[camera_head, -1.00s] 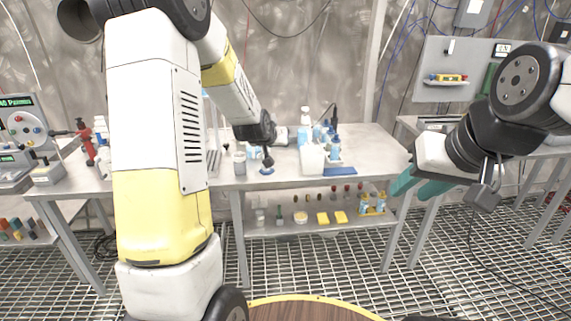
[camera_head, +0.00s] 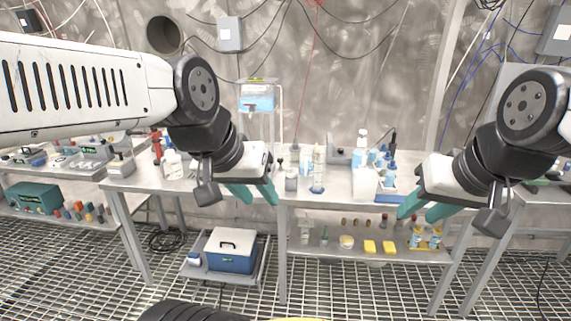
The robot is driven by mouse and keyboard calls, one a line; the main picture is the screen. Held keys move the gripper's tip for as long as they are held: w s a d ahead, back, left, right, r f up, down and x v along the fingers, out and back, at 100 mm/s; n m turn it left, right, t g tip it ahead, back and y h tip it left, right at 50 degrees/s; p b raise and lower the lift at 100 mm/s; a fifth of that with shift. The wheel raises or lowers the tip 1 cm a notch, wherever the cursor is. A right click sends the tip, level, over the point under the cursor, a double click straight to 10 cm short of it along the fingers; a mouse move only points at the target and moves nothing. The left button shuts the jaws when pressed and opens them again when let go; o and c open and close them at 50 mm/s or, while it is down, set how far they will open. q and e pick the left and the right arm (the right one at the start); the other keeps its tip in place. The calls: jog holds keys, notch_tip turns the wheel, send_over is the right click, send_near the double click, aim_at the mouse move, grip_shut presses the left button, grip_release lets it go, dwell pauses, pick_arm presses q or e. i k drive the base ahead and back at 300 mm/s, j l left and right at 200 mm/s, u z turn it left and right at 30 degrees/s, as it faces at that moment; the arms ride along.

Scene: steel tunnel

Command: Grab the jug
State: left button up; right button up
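No object is plainly recognisable as the jug at this size. A small grey-white vessel (camera_head: 291,180) stands on the middle bench, and a white bottle (camera_head: 172,164) stands further left; I cannot tell whether either is the jug. My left gripper (camera_head: 263,202) points down in front of the bench's left part, fingers apart, with nothing seen between them. My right gripper (camera_head: 414,217) is at the bench's right front, fingers apart and empty. The arms and grippers hide parts of the bench.
The steel bench (camera_head: 335,191) also holds a clear cylinder (camera_head: 317,167), a white container (camera_head: 364,182) and a blue tray (camera_head: 388,196). Its lower shelf (camera_head: 350,256) carries small items. A blue-and-white cooler box (camera_head: 231,250) sits low at left. Grating floor lies in front.

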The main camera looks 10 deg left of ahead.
aim_at(306, 155)
jog(key=i+l+u, duration=0.1)
jog(key=u, duration=0.3)
jog(key=i+l+u, duration=0.15)
jog(key=u, duration=0.25)
jog(key=i+l+u, duration=0.1)
jog(key=u, duration=0.3)
jog(key=i+l+u, duration=0.1)
jog(key=l+u, duration=0.3)
jog(key=i+l+u, duration=0.25)
jog(key=l, duration=0.8)
jog(key=l+u, duration=0.25)
jog(key=l, duration=0.85)
